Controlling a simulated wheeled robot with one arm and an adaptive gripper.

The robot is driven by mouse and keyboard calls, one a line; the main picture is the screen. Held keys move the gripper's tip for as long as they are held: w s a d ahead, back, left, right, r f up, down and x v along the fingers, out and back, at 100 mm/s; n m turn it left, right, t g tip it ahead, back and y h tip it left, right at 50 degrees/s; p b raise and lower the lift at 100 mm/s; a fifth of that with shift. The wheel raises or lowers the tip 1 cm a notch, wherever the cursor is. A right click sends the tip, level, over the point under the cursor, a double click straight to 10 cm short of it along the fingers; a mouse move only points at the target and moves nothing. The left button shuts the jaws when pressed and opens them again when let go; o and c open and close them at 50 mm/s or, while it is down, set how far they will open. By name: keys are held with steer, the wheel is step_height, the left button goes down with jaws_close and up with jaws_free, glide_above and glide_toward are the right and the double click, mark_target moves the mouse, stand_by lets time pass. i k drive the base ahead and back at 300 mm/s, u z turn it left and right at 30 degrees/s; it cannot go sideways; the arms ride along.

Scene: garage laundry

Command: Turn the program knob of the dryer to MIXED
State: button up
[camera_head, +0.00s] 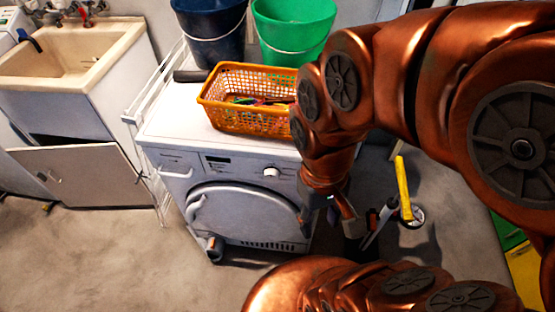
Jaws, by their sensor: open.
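The white dryer (178,128) stands against the wall left of my arm, with its front facing me. Its round white program knob (271,173) sits on the right part of the control panel, right of a small dark display (216,162). The panel markings are too small to read, so I cannot tell the knob's setting. The round door (243,212) below looks shut. My gripper (349,221) is open, to the right of the dryer and lower than the knob in the picture, apart from the knob. My arm hides part of the dryer's right side.
An orange basket (250,118) holding small items, a dark blue bucket (212,38) and a green bucket (291,35) stand on the dryer. A sink (75,58) is at left. A yellow-handled object (403,188) stands right of my gripper.

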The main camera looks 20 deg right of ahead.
mark_target(272, 175)
steer(key=z, duration=1)
steer(key=k, duration=1)
steer(key=u, duration=1.35)
